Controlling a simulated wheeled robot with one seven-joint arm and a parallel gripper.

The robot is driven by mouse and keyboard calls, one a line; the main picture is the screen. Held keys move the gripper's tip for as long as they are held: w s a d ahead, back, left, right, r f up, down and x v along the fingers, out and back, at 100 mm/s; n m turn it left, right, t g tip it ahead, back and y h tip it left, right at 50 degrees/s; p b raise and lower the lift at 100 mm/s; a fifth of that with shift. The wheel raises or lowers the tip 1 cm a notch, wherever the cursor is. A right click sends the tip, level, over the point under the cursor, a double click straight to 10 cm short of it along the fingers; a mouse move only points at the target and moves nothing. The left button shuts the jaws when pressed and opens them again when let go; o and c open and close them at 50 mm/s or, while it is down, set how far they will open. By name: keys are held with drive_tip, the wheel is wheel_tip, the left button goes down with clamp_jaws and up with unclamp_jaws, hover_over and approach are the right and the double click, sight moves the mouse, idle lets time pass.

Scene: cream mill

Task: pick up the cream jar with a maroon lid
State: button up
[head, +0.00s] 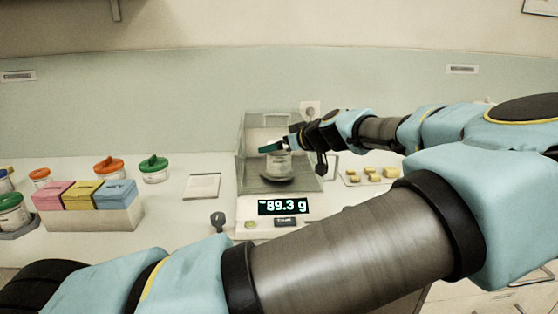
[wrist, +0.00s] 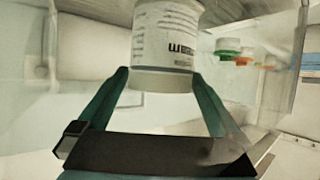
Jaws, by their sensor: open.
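A white-labelled jar (head: 278,164) stands on the pan inside the glass draft shield of the balance (head: 251,231), whose display reads 89.3 g. Its lid is hidden or too unclear to tell its colour; no maroon lid shows clearly in either view. My gripper (head: 276,149) reaches into the shield from the right, at the jar's upper part. In the wrist view, my open gripper (wrist: 161,76) has one teal finger on each side of the jar (wrist: 166,45). I cannot tell whether the fingers touch it.
Jars with orange lids (head: 109,166) and green lids (head: 153,168) stand at the left, near a holder (head: 95,219) of pink, yellow and blue boxes. A flat pad (head: 202,186) lies left of the balance. A tray of yellow pieces (head: 370,175) is at the right. Glass walls (head: 252,167) flank my gripper.

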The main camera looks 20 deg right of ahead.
drive_tip(key=shift+c, duration=0.4)
clamp_jaws()
idle(0.4)
